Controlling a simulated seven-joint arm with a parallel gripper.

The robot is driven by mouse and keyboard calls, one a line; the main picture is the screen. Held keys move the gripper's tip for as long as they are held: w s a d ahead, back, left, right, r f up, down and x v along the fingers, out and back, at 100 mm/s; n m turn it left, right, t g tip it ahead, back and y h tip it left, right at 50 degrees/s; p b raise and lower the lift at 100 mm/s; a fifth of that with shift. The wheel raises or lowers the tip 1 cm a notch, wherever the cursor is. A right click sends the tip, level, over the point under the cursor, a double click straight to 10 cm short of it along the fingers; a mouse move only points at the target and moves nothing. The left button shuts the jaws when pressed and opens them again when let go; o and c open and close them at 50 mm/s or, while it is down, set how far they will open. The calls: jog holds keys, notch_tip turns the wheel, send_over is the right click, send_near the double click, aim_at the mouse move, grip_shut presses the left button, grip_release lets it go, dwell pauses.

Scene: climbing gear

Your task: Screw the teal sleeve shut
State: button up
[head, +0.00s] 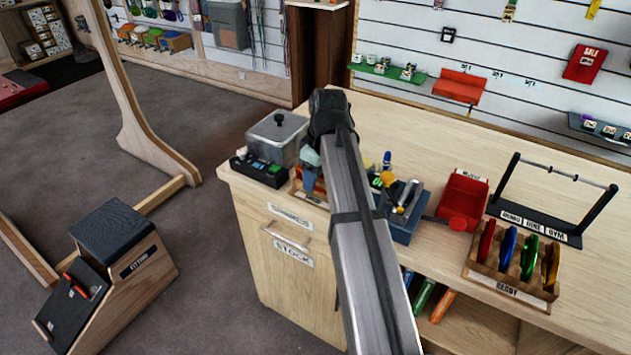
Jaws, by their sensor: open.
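I cannot make out the teal sleeve for certain. A small pale teal piece (310,157) shows just left of my arm, with a blue piece below it. They are too small and too covered to tell what they are. My gripper (312,176) is at the far end of my arm, low over the left part of the counter, beside a small wooden tray (312,197). Its fingertips are mostly hidden and I see nothing held in it. A blue fixture (408,232) with grey and yellow parts stands just right of my arm, which partly covers it.
A lidded grey bin (277,135) and a black box (259,170) stand at the counter's left end. A red bin (464,197), a black bar stand (545,222) and a wooden READY rack (507,289) with coloured pieces are on the right. The back counter (430,125) is clear.

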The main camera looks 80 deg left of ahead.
jog(key=shift+s+d, duration=0.4)
jog(key=shift+d, duration=0.05)
dwell(0.3)
jog(key=shift+r, duration=1.45)
jog(key=shift+a, duration=0.1)
jog(key=shift+w+a, duration=0.4)
jog(key=shift+w, duration=0.05)
jog(key=shift+f, duration=0.1)
